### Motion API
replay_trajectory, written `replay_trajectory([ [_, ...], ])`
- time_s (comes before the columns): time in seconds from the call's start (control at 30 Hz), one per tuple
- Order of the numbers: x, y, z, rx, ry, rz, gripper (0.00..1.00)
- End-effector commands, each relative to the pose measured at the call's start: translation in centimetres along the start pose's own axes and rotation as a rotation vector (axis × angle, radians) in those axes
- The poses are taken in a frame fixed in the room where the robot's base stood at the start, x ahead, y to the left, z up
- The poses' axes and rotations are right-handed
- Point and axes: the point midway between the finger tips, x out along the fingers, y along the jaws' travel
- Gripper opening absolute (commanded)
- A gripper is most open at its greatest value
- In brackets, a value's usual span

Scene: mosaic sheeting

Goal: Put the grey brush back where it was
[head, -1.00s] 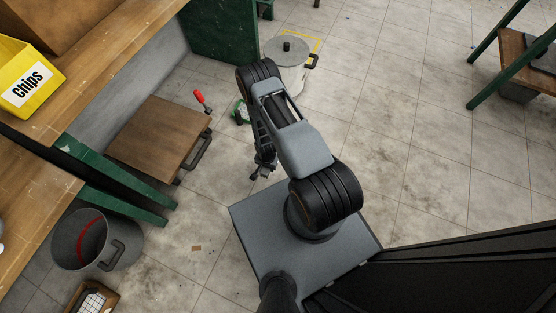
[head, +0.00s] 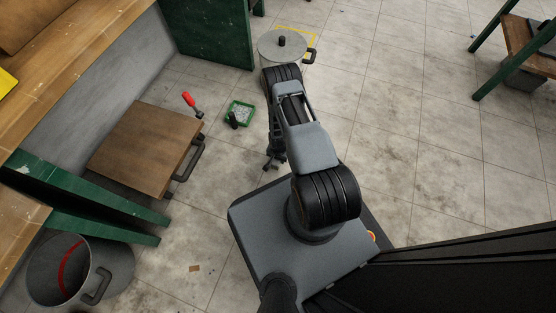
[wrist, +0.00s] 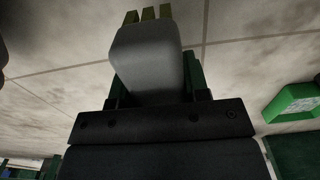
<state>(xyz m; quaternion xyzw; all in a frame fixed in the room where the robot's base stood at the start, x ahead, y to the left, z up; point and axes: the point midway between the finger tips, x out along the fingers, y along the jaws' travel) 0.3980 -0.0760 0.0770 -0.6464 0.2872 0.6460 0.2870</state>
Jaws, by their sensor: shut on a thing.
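The grey brush (wrist: 148,62) is in my gripper (wrist: 155,84) in the wrist view. It is a rounded grey block with a few yellowish tufts showing beyond its far end. A jaw stands on each side of it, closed on it. In the head view my gripper (head: 271,162) hangs over the floor, right of the wooden board, and the brush cannot be made out there. I cannot tell from the pictures where the brush was before.
A small green tray (head: 251,106) of pale pieces lies on the floor, with a dark upright item (head: 234,120) beside it. A wooden board (head: 145,148), a red-handled tool (head: 190,101), a grey bucket (head: 112,262) and a lidded pot (head: 283,47) stand around.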

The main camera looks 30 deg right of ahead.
Motion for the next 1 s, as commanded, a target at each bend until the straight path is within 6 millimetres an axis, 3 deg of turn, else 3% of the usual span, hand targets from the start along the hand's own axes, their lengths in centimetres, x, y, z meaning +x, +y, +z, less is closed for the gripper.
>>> replay_trajectory([
  [0.17,0.8,-0.2,-0.1,-0.009,0.000,0.000,0.20],
  [0.43,4.2,-0.2,-0.3,-0.011,-0.001,0.000,0.20],
  [0.87,4.4,-0.1,-0.3,-0.009,0.000,0.000,0.20],
  [0.9,4.3,-0.1,-0.4,-0.009,0.000,0.000,0.46],
  [1.0,4.3,-0.1,-0.4,-0.009,0.000,0.000,0.56],
])
